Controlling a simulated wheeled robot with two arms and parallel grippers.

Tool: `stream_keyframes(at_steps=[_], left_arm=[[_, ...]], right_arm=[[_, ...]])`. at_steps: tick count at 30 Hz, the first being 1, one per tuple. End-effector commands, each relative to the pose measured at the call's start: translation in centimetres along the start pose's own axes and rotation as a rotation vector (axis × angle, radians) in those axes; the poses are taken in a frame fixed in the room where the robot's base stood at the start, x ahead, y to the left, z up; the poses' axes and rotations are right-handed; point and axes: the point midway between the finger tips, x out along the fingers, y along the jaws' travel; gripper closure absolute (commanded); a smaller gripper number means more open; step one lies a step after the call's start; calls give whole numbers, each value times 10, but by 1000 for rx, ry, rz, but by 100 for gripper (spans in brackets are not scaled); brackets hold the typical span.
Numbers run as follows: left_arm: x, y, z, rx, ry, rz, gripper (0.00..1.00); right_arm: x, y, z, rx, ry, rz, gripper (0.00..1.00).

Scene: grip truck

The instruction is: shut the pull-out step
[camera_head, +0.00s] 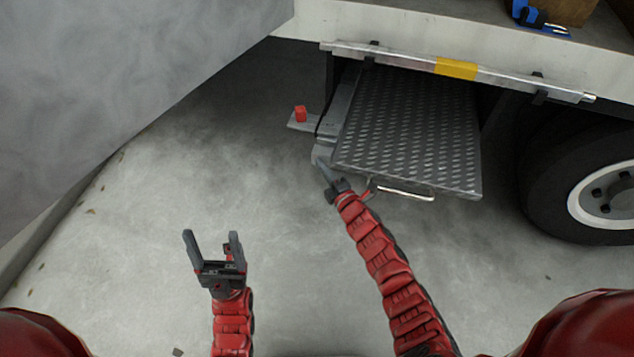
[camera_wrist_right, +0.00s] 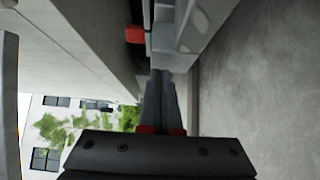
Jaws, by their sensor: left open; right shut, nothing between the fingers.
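The pull-out step (camera_head: 410,130) is a grey tread-plate slab extending out from under the truck bed. A metal handle (camera_head: 405,193) runs along its front edge. My right gripper (camera_head: 322,165) is shut and empty, just left of the step's front left corner; whether it touches the step is unclear. In the right wrist view the shut fingers (camera_wrist_right: 161,85) point along a grey metal part. A red block (camera_head: 300,114) sits on a bracket left of the step, and it also shows in the right wrist view (camera_wrist_right: 134,34). My left gripper (camera_head: 212,240) is open and empty above the floor, away from the step.
A metal rail (camera_head: 400,59) with a yellow patch runs along the truck bed above the step. A wheel (camera_head: 590,190) stands right of the step. A large grey panel (camera_head: 110,80) fills the upper left. Concrete floor (camera_head: 270,210) lies clear between.

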Motion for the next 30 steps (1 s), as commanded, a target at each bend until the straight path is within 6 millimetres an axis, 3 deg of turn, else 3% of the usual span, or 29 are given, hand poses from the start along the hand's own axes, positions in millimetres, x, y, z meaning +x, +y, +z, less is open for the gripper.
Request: stream_keyframes(at_steps=[13, 30], left_arm=[[-15, 1, 2, 0, 0, 0, 26], [-17, 1, 3, 0, 0, 0, 26]], right_arm=[[38, 0, 36, 1, 0, 1, 100], [45, 2, 47, -1, -6, 2, 100]])
